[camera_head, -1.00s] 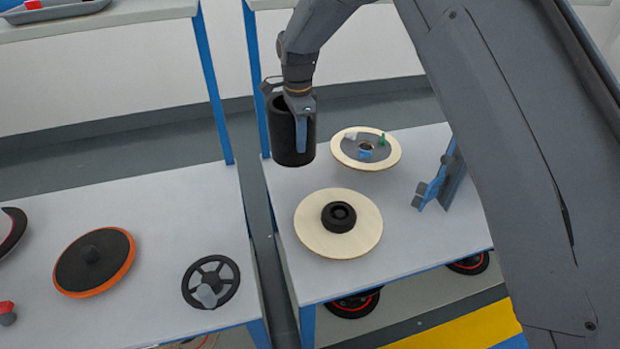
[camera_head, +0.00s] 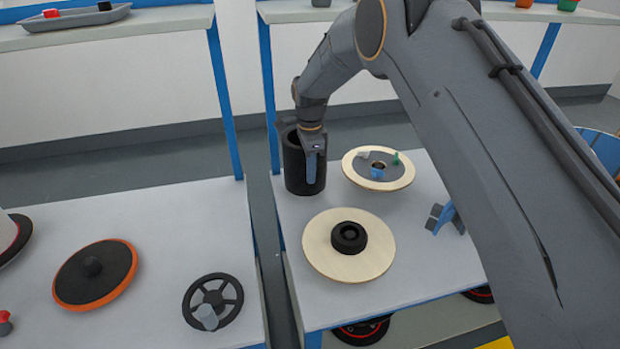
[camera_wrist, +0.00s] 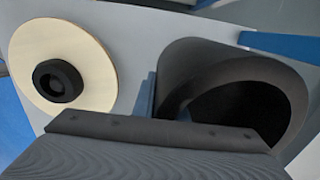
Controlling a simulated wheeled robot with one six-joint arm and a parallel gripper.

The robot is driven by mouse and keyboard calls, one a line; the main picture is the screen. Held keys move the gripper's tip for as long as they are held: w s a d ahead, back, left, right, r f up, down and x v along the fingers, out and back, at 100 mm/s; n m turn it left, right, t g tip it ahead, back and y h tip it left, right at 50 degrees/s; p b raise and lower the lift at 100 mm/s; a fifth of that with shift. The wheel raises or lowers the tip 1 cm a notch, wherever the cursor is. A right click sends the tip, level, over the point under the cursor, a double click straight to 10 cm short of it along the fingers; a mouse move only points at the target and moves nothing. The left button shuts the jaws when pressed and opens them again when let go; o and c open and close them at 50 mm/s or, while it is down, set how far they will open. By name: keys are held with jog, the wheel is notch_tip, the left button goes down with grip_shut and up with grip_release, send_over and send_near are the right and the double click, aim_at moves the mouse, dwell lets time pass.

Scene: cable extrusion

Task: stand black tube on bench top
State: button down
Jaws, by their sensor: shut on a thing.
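The black tube (camera_head: 303,172) is upright at the back left corner of the right-hand bench top (camera_head: 420,265). Its lower end looks to be at the bench surface, but I cannot tell whether it touches. My gripper (camera_head: 313,165) is shut on the tube's wall, with one finger outside, on the side towards the camera. The tube's open mouth (camera_wrist: 250,95) fills the right of the wrist view, with a finger beside its wall.
A cream disc with a black hub (camera_head: 348,245) lies in front of the tube. A cream-rimmed reel (camera_head: 379,168) with small items on it stands close on the right. A blue-and-grey stand (camera_head: 445,217) is further right. A gap separates the left bench (camera_head: 160,220).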

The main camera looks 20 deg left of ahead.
aim_at(305, 161)
jog(key=shift+f, duration=1.2)
jog(key=shift+f, duration=0.1)
jog(key=c, duration=1.8)
grip_release()
jog(key=shift+f, duration=0.1)
jog(key=shift+o, duration=0.2)
notch_tip(305, 161, up, 8)
jog(key=shift+b, duration=0.3)
jog(key=shift+f, duration=0.1)
